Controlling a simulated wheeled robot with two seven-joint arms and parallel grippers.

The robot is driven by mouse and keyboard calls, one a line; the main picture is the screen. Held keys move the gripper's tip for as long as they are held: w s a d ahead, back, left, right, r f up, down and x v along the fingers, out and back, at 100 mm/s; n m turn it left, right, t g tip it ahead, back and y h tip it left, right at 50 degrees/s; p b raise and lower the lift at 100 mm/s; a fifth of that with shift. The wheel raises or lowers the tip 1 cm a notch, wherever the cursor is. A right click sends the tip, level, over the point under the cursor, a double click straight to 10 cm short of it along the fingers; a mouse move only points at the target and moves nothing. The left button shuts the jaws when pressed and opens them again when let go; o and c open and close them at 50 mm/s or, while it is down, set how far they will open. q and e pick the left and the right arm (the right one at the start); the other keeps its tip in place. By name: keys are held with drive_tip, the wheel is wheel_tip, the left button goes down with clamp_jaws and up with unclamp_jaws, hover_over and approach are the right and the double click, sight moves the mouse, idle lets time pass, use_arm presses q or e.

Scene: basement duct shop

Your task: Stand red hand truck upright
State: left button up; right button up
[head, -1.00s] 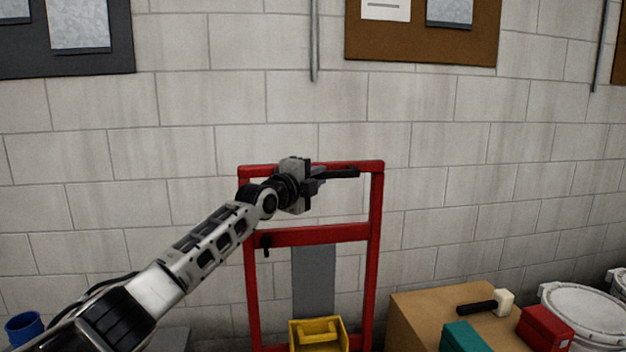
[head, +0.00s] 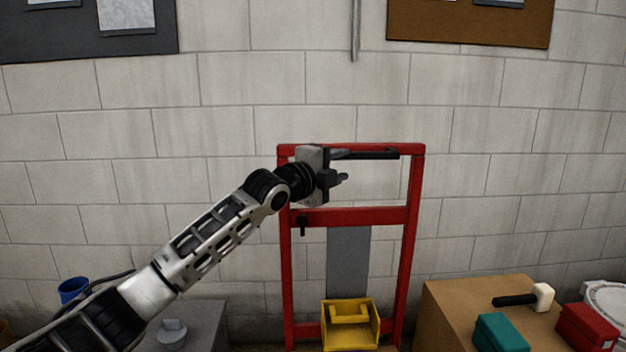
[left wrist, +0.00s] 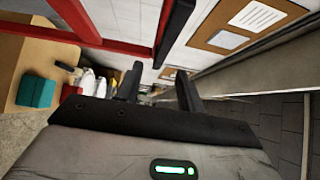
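The red hand truck (head: 413,210) stands in front of the block wall, with a yellow bin (head: 350,335) low at its front. Its frame looks roughly upright; I cannot tell whether it leans toward or away from me. A black grip (head: 378,154) runs under its top crossbar. My left gripper (head: 342,167) is at the upper left of the frame, fingers pointing right, overlapping the left part of the grip. In the left wrist view the fingers (left wrist: 159,85) are apart, with the red frame (left wrist: 120,47) and black grip (left wrist: 175,30) close by. Contact is unclear. My right gripper is out of view.
A white lidded bucket (head: 608,298) is beyond. A grey surface (head: 205,325) and blue cup (head: 73,289) are at lower left.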

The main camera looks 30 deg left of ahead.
use_arm(q)
drive_tip(key=b+v, duration=0.1)
drive_tip(key=v, duration=0.7)
drive_tip(key=shift+s, duration=0.3)
drive_tip(key=shift+d+f, duration=0.1)
drive_tip(key=shift+f, duration=0.1)
drive_tip(key=s+d+f+n+g, duration=0.1)
drive_tip(key=s+d+f+n, duration=0.2)
drive_tip(key=f, duration=0.5)
drive_tip(key=s+d+f+n+g+h, duration=0.1)
drive_tip(key=s+d+f+n, duration=0.15)
drive_tip(key=d+f, duration=0.45)
drive_tip(key=s+d+f+n+g, duration=0.15)
drive_tip(key=s+f, duration=0.25)
drive_tip(key=f, duration=0.6)
drive_tip(key=s+d+f+n+g+y, duration=0.1)
drive_tip(key=s+d+f+n, duration=0.1)
drive_tip(key=s+f+n, duration=0.4)
drive_tip(key=s+d+f+n+g, duration=0.2)
drive_tip(key=s+f+n, duration=0.3)
drive_tip(key=s, duration=0.9)
wheel_tip(320, 180, down, 4)
drive_tip(key=shift+d+r+n+y, duration=0.2)
drive_tip(key=shift+d+n+y, duration=0.2)
drive_tip(key=shift+d, duration=0.25)
